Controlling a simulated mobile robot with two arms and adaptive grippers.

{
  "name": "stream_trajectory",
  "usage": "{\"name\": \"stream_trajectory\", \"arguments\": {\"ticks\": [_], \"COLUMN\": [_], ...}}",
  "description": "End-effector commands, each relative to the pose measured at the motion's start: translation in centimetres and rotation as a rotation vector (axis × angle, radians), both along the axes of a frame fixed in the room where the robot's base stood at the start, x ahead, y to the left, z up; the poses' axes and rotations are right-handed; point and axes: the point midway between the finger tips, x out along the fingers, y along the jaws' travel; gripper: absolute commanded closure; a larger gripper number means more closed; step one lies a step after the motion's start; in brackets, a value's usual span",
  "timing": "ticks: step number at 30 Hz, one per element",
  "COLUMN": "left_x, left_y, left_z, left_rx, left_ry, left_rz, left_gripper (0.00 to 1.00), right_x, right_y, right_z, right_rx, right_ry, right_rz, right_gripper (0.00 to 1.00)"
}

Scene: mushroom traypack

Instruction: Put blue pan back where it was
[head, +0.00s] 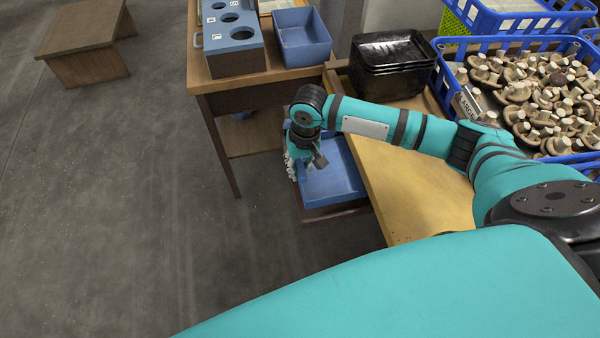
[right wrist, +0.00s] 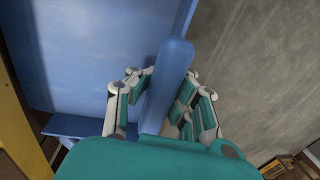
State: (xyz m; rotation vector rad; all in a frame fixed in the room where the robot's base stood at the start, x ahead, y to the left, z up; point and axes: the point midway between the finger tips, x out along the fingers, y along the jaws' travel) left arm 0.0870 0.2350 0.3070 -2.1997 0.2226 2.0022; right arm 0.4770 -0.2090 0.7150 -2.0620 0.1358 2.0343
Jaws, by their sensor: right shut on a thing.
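The blue pan (head: 335,183) is in the middle of the head view, between the wooden table and the yellowish worktop. It sits low, over a brown wooden stand (head: 335,212); I cannot tell if it touches the stand. My right gripper (head: 302,165) is at the pan's left side, pointing down. In the right wrist view its fingers close around a blue bar (right wrist: 168,85) at the pan's edge, a rim or handle. The pan's flat blue face (right wrist: 90,55) fills the left of that view. My left gripper is not in view.
The wooden table (head: 228,82) holds a blue block with round holes (head: 233,40) and a blue bin (head: 303,40). Black trays (head: 390,62) are stacked on the yellowish worktop (head: 425,200). A blue crate (head: 445,75) of mushrooms stands right.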

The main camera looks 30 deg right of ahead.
Motion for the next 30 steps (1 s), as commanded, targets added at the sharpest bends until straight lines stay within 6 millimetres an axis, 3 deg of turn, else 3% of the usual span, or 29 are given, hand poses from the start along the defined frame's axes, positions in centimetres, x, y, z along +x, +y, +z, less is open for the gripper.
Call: {"name": "stream_trajectory", "arguments": {"ticks": [4, 11, 21, 22, 28, 30], "left_x": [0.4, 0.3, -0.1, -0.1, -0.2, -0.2], "left_y": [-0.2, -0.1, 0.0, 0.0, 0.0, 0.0], "left_z": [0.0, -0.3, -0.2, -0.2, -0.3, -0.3], "left_rx": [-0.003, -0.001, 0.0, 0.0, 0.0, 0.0], "left_ry": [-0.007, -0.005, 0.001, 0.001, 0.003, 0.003], "left_rz": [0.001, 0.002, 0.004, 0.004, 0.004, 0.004], "left_gripper": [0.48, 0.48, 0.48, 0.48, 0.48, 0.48], "right_x": [-0.1, -0.1, -0.1, -0.1, -0.1, -0.1], "right_y": [-0.3, -0.3, -0.3, -0.3, -0.3, -0.3], "right_z": [-0.5, -3.4, -3.7, -3.8, -3.8, -3.8], "right_rx": [0.002, 0.0, 0.001, 0.0, 0.0, 0.0], "right_ry": [-0.001, 0.001, 0.0, 0.0, -0.001, -0.001], "right_rz": [0.001, 0.001, 0.001, 0.001, 0.001, 0.001], "right_gripper": [1.0, 1.0, 1.0, 0.92, 0.66, 0.65]}}
